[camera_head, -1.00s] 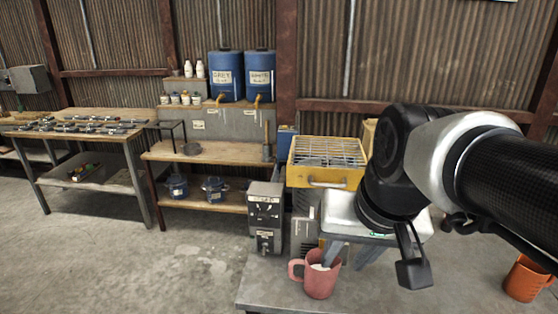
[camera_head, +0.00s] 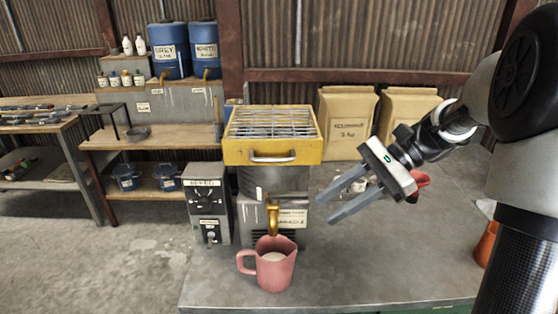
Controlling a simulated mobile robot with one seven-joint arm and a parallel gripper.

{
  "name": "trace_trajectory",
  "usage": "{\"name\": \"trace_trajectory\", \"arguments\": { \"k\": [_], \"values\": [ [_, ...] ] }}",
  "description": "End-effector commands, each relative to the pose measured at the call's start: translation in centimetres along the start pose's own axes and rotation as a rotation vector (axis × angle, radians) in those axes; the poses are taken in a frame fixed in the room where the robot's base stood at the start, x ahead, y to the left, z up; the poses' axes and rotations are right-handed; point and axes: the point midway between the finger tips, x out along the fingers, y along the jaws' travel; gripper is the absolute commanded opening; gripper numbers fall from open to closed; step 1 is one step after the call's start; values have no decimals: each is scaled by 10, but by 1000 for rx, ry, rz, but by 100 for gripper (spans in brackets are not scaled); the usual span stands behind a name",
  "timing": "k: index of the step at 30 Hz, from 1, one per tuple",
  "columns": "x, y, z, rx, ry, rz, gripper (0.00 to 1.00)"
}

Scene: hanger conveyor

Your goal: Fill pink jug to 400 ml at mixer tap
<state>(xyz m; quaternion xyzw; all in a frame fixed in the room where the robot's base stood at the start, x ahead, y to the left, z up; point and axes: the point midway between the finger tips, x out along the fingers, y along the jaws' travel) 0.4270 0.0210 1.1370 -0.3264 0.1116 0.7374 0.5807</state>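The pink jug (camera_head: 273,275) stands upright on the grey bench near its front edge, its handle to the left. Something pale shows inside it; I cannot read a level. The brass tap (camera_head: 272,214) sits on the front of the mixer (camera_head: 287,180), just above and behind the jug's mouth. My gripper (camera_head: 335,208) is open and empty, its two grey fingers apart, up and to the right of the jug and not touching it.
A yellow sieve box (camera_head: 272,138) sits on top of the mixer. A grey control box (camera_head: 207,205) with a dial stands to its left. Paper sacks (camera_head: 345,124) stand at the back. An orange jug (camera_head: 487,243) is at the right.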

Motion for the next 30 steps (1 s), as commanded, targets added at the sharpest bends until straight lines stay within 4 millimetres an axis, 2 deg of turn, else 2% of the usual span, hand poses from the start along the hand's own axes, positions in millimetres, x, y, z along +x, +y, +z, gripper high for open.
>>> {"name": "trace_trajectory", "arguments": {
  "k": [1, 3, 9, 12, 16, 20, 30],
  "values": [
    [2, -6, -23, 81, -116, -41, 33],
    [-5, -16, -39, 165, -262, -92, 33],
    [-32, -30, -72, 288, -558, -197, 33],
    [-40, -32, -78, 306, -621, -219, 33],
    [-37, -34, -76, 310, -641, -223, 33],
    [-22, -40, -64, 310, -639, -221, 33],
    [38, -61, -24, 310, -637, -218, 33]
  ]
}}
